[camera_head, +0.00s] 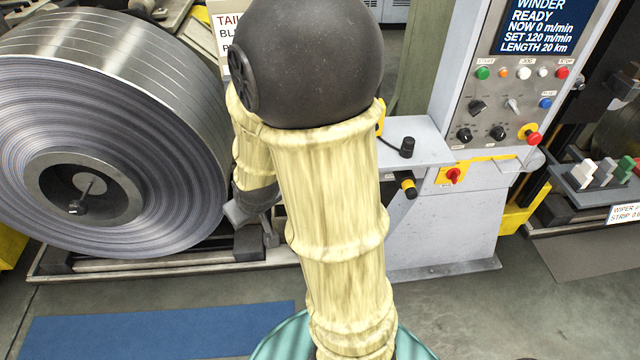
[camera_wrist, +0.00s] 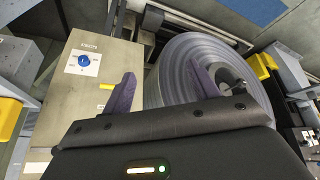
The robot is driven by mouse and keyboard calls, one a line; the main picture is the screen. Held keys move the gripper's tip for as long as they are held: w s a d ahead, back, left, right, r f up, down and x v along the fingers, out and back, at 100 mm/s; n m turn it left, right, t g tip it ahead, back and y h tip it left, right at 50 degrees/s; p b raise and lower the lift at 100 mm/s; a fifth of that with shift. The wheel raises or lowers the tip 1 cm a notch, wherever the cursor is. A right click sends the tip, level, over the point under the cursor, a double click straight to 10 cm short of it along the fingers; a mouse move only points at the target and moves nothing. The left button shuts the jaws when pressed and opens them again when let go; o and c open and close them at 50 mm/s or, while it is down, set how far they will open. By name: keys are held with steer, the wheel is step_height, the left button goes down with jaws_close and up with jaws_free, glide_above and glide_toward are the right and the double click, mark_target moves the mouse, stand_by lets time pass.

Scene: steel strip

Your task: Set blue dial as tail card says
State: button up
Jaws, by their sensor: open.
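The blue dial (camera_wrist: 84,60) sits on a white plate on a beige cabinet front (camera_wrist: 70,105), in the upper left of the wrist view. A label above it is too small to read surely. The dial's pointer setting is too small to tell. My gripper (camera_wrist: 162,73) is open and empty, its two dark fingers spread. The dial lies left of the left finger, apart from it. The tail card (camera_head: 227,28) stands behind my arm in the head view. Only "TAIL" and the starts of two lines below show; my arm hides the rest.
A large steel coil (camera_head: 120,110) fills the left of the head view and shows beyond my fingers. A control desk (camera_head: 440,220) with knobs, buttons and a "WINDER READY" screen (camera_head: 545,25) stands right. A blue mat (camera_head: 150,330) lies on open floor in front.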

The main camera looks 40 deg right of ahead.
steer(key=w+d+f+t+h+b, duration=0.25)
steer(key=w+d+f+b, duration=0.35)
steer(key=f, duration=0.3)
steer(key=w+d+f+t+h+b, duration=0.1)
steer(key=w+d+f+t+b, duration=0.3)
steer(key=d+f+b, duration=0.4)
steer(key=s+d+f+t+h+b, duration=0.3)
steer(key=d+f+h+b, duration=0.3)
steer(key=d+f, duration=0.5)
steer(key=shift+d+f+b, duration=0.2)
steer(key=shift+d+b, duration=0.05)
steer(key=shift+b, duration=0.75)
steer(key=shift+h, duration=0.25)
steer(key=b+x, duration=0.1)
steer(key=x, duration=1.6)
steer(key=shift+w+f+b, duration=0.2)
steer(key=shift+w+b, duration=0.05)
steer(key=shift+b, duration=0.05)
steer(key=shift+d, duration=0.15)
